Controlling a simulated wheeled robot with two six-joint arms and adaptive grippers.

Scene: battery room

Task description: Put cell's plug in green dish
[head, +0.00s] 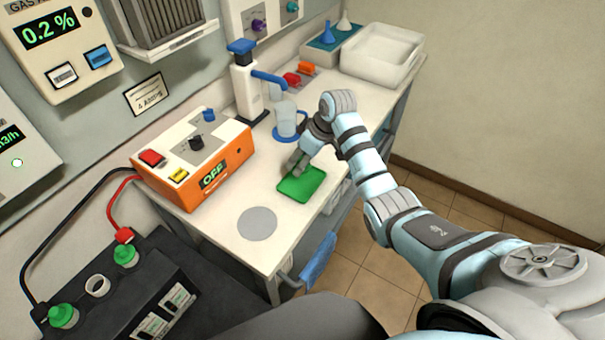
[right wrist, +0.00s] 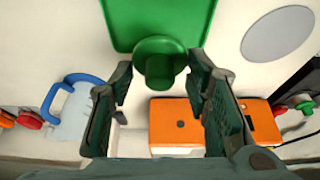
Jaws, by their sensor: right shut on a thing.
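The green plug (right wrist: 160,68) is between the fingertips of my right gripper (right wrist: 162,80), which is shut on it. The green dish (right wrist: 118,18) lies right behind the plug in the right wrist view; I cannot tell whether they touch. In the head view my right gripper (head: 299,162) is low at the back left edge of the green dish (head: 303,186), and hides the plug. The black battery (head: 140,300) at bottom left has an open cell with a pale ring (head: 97,286) between two green plugs. My left gripper is not in view.
An orange box with an OFF display (head: 195,160) stands left of the dish. A grey disc (head: 257,223) lies in front of it. A jug (head: 287,120) and a blue-topped pump bottle (head: 245,85) stand behind. A white tray (head: 375,55) is at the back right.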

